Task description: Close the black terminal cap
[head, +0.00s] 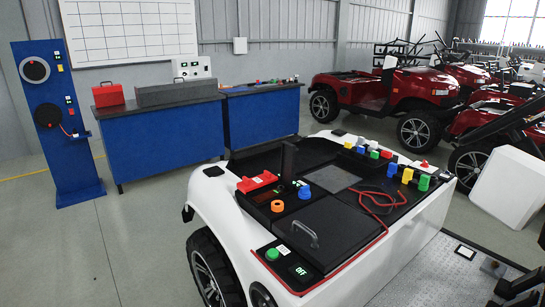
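A black upright flap (288,160) stands up from the black top panel of the white cart. It looks like the black terminal cap, standing open. A red cap (257,182) lies low to its left. An orange knob (277,206) and a blue knob (305,192) are in front of it. My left gripper is not in view. A dark jointed shape (518,286) at the bottom right edge may be my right gripper; it is cut off, its fingers are unclear, and it is well away from the flap.
The white cart (330,287) has a grey handle (298,232), a red cable (378,205) and several coloured knobs on top. Blue benches (165,150) and a blue post (75,165) stand behind left. Red vehicles (370,90) and a white block (507,188) are at right. Floor is clear at left.

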